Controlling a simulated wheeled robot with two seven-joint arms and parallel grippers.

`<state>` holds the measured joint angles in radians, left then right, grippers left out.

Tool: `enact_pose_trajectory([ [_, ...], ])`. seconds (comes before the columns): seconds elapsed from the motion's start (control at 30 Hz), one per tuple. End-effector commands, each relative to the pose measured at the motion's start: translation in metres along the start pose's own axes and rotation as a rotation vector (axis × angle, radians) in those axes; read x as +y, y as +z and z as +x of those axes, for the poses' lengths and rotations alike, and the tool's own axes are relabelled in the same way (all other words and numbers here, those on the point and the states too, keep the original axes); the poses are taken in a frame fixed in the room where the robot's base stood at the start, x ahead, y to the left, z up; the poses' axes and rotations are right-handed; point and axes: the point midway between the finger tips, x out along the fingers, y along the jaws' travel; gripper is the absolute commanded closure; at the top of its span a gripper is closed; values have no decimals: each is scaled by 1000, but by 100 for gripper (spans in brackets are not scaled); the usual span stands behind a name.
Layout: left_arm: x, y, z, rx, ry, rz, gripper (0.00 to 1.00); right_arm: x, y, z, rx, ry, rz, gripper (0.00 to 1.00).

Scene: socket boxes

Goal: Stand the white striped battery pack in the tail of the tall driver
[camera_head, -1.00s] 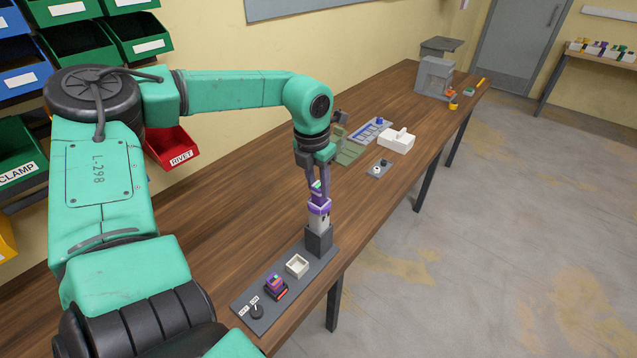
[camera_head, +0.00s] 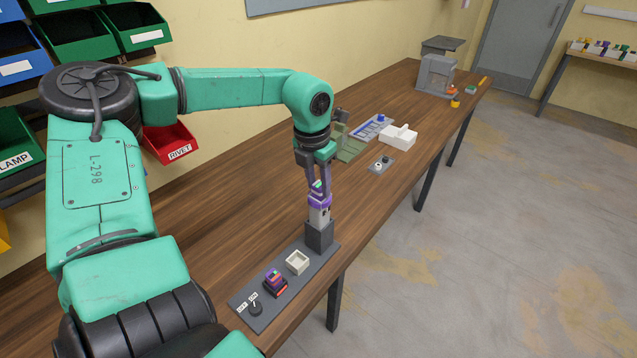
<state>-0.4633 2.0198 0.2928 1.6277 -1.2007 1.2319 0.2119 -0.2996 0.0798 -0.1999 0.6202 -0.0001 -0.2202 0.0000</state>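The tall driver (camera_head: 319,216) stands upright in a dark grey block on the near board. It has a whitish body and a purple collar at its top end. My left gripper (camera_head: 318,188) points straight down over that end. Its fingers are closed around a small white piece with coloured marks, which looks like the white striped battery pack (camera_head: 317,185). The pack's lower end is at the purple collar; the fingers partly hide it, and I cannot tell how deep it sits. My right gripper is not in view.
Farther along the table are a white box (camera_head: 398,137), a small grey plate (camera_head: 380,165) and a grey machine (camera_head: 435,75).

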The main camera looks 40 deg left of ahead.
Motion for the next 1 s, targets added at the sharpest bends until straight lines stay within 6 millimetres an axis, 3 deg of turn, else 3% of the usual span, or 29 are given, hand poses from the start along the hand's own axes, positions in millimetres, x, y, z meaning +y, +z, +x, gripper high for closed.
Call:
enact_pose_trajectory([
  [0.03,0,0,-1,-1,0,0,41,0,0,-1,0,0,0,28],
  [0.07,0,0,-1,-1,0,0,29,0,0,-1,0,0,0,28],
  [0.47,0,1,-6,-2,1,0,29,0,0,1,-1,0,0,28],
  [0.57,0,1,-21,-6,0,-1,29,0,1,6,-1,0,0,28],
  [0.9,0,1,-115,-6,4,-1,29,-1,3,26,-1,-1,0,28],
  [1.0,0,0,-135,-2,3,-1,29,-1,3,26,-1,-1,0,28],
])
